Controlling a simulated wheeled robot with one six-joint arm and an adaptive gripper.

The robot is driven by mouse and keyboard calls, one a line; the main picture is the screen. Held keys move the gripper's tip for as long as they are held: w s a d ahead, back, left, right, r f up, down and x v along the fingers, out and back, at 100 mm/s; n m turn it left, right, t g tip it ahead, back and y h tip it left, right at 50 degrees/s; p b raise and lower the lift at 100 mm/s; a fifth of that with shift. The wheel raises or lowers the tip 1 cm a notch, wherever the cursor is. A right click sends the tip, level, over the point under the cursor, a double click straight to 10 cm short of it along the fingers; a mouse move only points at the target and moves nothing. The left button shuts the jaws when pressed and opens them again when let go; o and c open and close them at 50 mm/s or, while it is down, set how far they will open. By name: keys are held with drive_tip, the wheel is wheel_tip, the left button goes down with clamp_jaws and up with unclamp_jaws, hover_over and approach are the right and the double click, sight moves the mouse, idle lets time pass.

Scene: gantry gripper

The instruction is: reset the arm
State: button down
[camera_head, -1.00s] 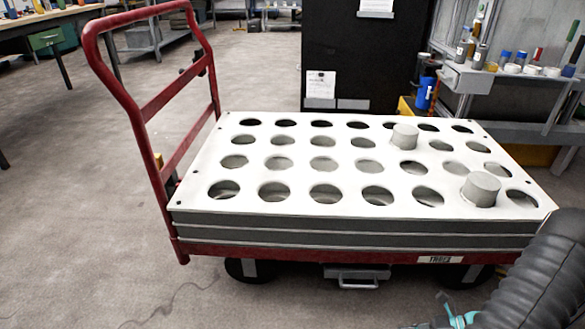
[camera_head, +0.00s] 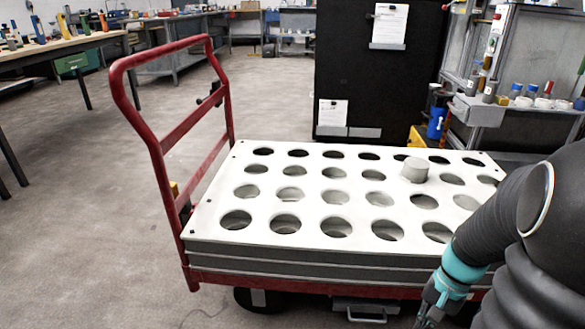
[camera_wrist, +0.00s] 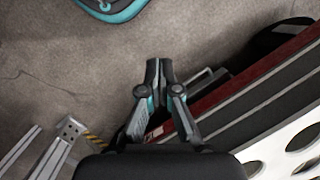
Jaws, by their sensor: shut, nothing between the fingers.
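My gripper (camera_wrist: 160,68) is shut and empty in the wrist view, pointing down over the floor beside the cart's front edge. In the head view my arm comes in from the right, and the gripper is only partly visible at the bottom edge. The red-framed cart (camera_head: 165,140) carries a white plate (camera_head: 262,208) with rows of round holes. My arm covers the plate's front right corner.
A black cabinet (camera_head: 350,90) with papers on it stands behind the cart. A shelf with small bottles (camera_head: 515,92) is at the back right. A wooden workbench (camera_head: 60,45) is at the far left. The floor (camera_head: 80,240) left of the cart is clear.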

drive_tip(key=s+a+r+n+t+h+p, duration=0.1)
drive_tip(key=s+a+r+n+t+p, duration=0.1)
drive_tip(key=a+r, duration=0.4)
drive_tip(key=s+a+r+n+t+h+p, duration=0.1)
drive_tip(key=a+r+n+t, duration=0.4)
drive_tip(key=r, duration=1)
drive_tip(key=s+a+n+h, duration=0.1)
drive_tip(key=a, duration=0.1)
drive_tip(key=shift+a+r+p, duration=0.3)
drive_tip(key=shift+r+p, duration=0.1)
